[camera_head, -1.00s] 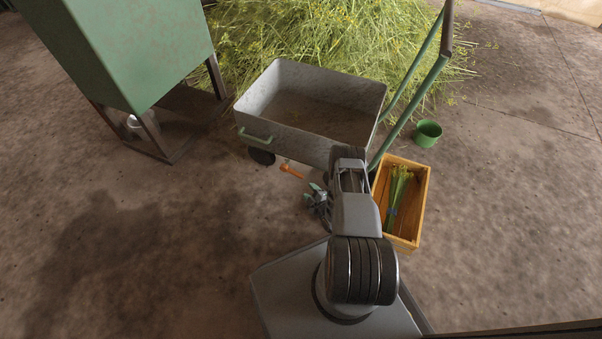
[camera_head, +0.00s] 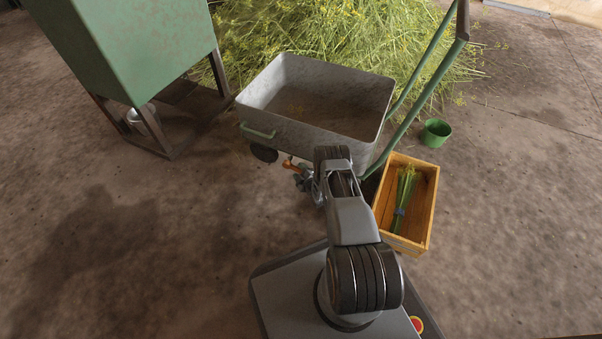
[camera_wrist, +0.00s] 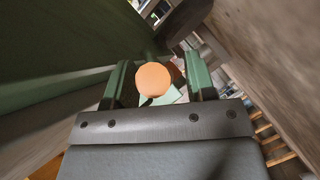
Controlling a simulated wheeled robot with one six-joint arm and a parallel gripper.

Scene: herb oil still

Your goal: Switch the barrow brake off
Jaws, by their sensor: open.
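The grey barrow (camera_head: 312,135) stands ahead of me with a green front handle (camera_head: 257,132) and long green push handles (camera_head: 425,88). Its orange brake lever (camera_head: 288,164) sticks out below the near side. My gripper (camera_head: 300,177) is at the lever, partly hidden by my arm. In the wrist view the lever's round orange end (camera_wrist: 153,79) shows between the two green fingers of my gripper (camera_wrist: 161,80). The fingers are apart, with a gap visible at least on the right side. Whether either finger touches the lever I cannot tell.
A wooden crate (camera_head: 428,205) with a tied green bundle (camera_head: 404,195) stands right of my arm. A green bucket (camera_head: 436,132) is behind it. A green cabinet on legs (camera_head: 125,50) stands at left. Cut herbs (camera_head: 300,35) are heaped behind the barrow.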

